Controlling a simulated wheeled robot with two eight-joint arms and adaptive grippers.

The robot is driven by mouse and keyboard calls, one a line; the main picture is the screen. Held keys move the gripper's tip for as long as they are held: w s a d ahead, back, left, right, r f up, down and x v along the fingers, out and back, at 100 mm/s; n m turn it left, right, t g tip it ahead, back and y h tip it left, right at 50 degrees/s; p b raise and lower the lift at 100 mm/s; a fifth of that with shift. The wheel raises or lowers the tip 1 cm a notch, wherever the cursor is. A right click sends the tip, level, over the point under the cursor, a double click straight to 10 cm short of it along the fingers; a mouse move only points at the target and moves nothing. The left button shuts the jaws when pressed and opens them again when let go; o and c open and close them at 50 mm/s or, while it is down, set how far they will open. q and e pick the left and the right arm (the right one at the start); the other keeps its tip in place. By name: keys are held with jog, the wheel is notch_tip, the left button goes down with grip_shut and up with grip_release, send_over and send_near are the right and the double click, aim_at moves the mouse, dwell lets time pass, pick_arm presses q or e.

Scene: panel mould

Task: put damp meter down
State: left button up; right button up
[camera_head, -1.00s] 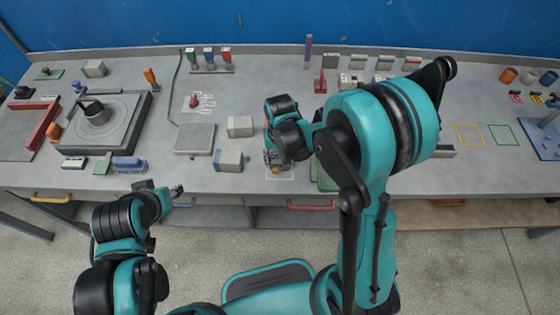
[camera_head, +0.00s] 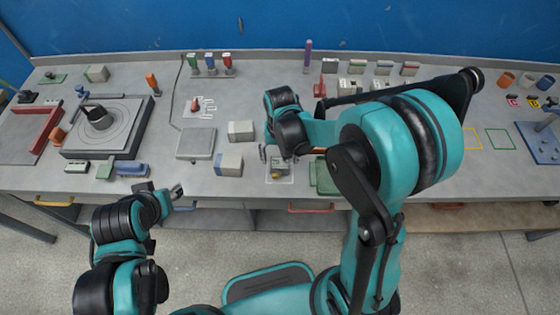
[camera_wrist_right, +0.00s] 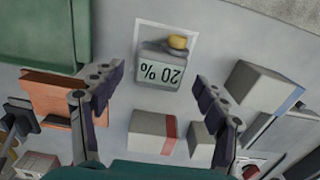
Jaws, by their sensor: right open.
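A green box (camera_wrist_right: 42,35) and an orange block (camera_wrist_right: 55,98) lie on one side of the meter. Grey blocks (camera_wrist_right: 262,86) with coloured ends lie on the other. A turntable (camera_head: 105,125) stands on the left of the bench. The bench's right has yellow and green outlines.

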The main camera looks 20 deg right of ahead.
aim_at(280, 162)
notch_tip(280, 162, up, 7)
jog(key=shift+r+p, duration=0.1)
jog(key=shift+p, duration=0.75)
jog(key=s+d+r+n+t, duration=0.3)
jog(key=s+r+t, duration=0.4)
jog(key=s, duration=0.4)
jog(key=shift+d+r, duration=0.65)
jog(key=shift+f+b, duration=2.75)
jog(key=shift+b, duration=0.05)
